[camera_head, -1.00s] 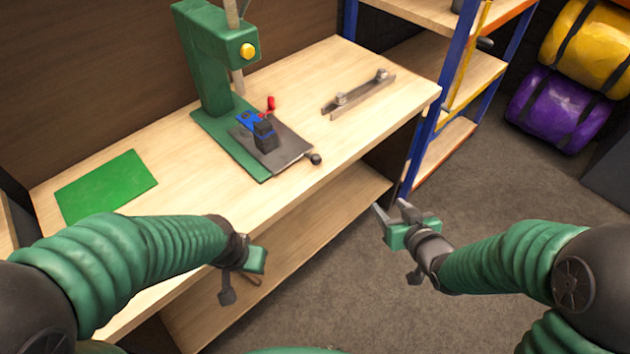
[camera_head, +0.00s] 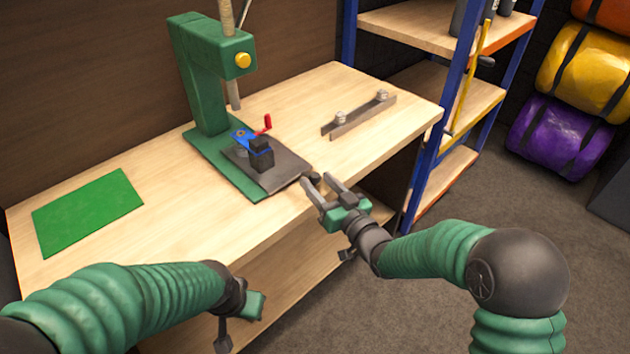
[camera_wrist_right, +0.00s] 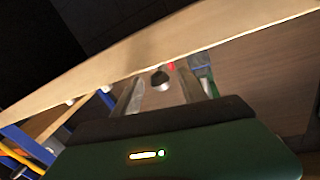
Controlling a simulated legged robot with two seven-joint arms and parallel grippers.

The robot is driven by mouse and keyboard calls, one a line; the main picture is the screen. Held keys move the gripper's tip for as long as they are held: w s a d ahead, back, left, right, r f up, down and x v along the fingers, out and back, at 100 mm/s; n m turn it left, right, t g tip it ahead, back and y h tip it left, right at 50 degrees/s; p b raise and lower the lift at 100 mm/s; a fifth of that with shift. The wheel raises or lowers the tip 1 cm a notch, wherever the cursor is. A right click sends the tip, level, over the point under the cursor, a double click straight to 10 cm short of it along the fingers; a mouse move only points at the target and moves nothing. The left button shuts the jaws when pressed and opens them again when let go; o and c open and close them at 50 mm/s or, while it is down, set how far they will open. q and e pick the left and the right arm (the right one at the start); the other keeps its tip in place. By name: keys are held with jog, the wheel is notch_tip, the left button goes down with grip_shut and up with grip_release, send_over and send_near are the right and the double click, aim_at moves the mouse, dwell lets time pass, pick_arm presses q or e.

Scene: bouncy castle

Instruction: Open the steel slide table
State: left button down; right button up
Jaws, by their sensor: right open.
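The steel slide table (camera_head: 285,172) is a dark grey plate on the green base of a green press on the workbench. A blue vise with a red handle (camera_head: 262,127) and a black block sits on it. A dark round knob (camera_head: 314,177) is at the plate's front right corner. My right gripper (camera_head: 317,182) is open at the knob. In the right wrist view the knob (camera_wrist_right: 160,80) shows between the two fingers; I cannot tell whether they touch it. My left gripper (camera_head: 250,302) hangs low by the bench front; its fingers do not show clearly.
The wooden workbench (camera_head: 180,215) has a green mat (camera_head: 88,212) at left and a metal bar with two bolts (camera_head: 358,116) behind the knob. A blue-framed shelf (camera_head: 425,80) stands at right. Purple and yellow rolls (camera_head: 560,137) lie beyond. Floor right of the bench is clear.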

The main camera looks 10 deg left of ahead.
jog(key=shift+x, duration=1.15)
grip_shut()
dwell(0.5)
